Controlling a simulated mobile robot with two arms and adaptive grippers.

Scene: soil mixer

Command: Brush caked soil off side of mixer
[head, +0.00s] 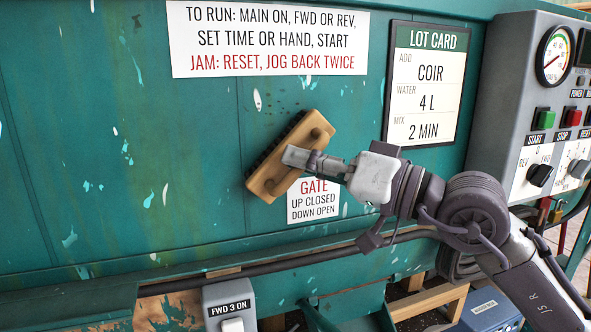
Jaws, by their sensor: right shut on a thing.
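The mixer's teal side panel (130,200) fills most of the head view, with chipped paint and pale scuffs. My right gripper (300,158) is shut on a wooden brush (266,184). The brush is tilted, with its dark bristles facing the panel, and seems to lie against it; exact contact is hard to tell. Small dark soil specks (290,106) show on the panel just above the brush. The panel behind the brush is hidden. My left gripper is not in view.
An instruction sign (268,40) is above the brush, and a gate label (314,201) is partly behind my gripper. A lot card (424,84) and control box (520,100) are at right. A switch box (230,306) and pipe (300,262) are below. The panel's left is clear.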

